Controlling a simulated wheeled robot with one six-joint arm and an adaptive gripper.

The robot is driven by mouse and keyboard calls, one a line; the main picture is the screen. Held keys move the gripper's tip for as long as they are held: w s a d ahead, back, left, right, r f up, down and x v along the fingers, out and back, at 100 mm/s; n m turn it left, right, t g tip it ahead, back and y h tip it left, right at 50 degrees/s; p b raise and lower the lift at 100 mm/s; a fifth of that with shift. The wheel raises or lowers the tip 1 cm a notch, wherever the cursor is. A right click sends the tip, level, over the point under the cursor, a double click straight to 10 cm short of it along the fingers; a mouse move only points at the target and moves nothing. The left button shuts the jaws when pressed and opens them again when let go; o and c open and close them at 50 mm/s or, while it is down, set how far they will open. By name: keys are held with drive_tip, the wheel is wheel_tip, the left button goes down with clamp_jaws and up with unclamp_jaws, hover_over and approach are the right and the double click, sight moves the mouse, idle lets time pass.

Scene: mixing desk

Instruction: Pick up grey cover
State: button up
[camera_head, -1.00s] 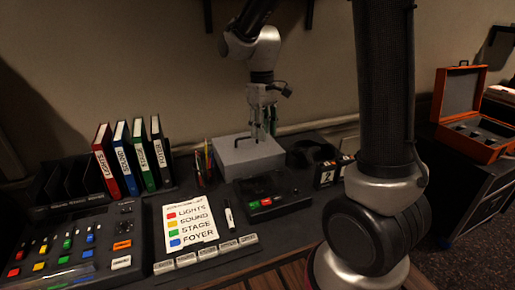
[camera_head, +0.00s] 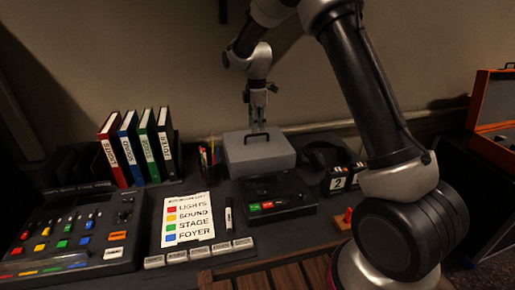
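The grey cover (camera_head: 262,155) is a box-shaped grey lid with a black handle (camera_head: 256,137) on top. It stands at the back of the mixing desk, near the wall. My gripper (camera_head: 258,128) points down just above the cover, close to the handle. Its two thin fingers show a gap between them, with nothing seen in it. The fingertips are small and dark, and I cannot tell whether they touch the handle. Whatever is under the cover is hidden.
Binders (camera_head: 142,148) and a pen holder (camera_head: 209,165) stand left of the cover. Headphones (camera_head: 322,158) and a numbered black box (camera_head: 340,180) are on the right. A black button console (camera_head: 275,195) lies in front. An orange case (camera_head: 494,125) stands far right.

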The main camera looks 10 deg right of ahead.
sight(257, 135)
drive_tip(key=f, duration=0.5)
drive_tip(key=shift+w+f, duration=0.25)
clamp_jaws()
